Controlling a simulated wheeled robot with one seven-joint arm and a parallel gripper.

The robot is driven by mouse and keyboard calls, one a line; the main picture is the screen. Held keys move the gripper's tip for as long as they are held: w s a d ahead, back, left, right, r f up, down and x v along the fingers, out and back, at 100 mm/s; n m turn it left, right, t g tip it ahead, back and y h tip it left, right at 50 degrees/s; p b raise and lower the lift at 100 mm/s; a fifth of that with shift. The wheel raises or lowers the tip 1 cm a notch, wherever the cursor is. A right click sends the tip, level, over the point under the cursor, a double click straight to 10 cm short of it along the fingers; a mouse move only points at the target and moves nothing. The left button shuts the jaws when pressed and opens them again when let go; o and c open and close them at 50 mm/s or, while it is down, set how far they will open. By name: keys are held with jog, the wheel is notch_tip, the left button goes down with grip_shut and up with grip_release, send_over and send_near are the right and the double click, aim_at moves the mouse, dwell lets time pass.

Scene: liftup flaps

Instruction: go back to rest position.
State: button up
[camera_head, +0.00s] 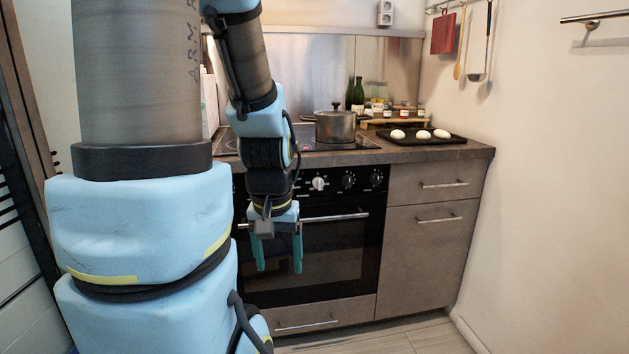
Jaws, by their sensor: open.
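My gripper (278,254) hangs pointing down in front of the dark oven door (335,262). Its two teal fingers are apart and nothing shows between them. My arm comes down from the top of the picture and fills much of the left side. The gripper appears beside the left part of the oven handle (338,216); I cannot tell how far apart they are in depth. The oven door is closed.
A lidded pot (336,127) stands on the cooktop (312,146). A black tray (440,141) with white eggs lies on the counter at right. The drawers (433,183) are closed. Some floor (440,338) is clear at the lower right, beside the wall (560,200).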

notch_tip(320, 180, up, 14)
jog(key=p, duration=1.2)
jog(key=shift+r, duration=0.15)
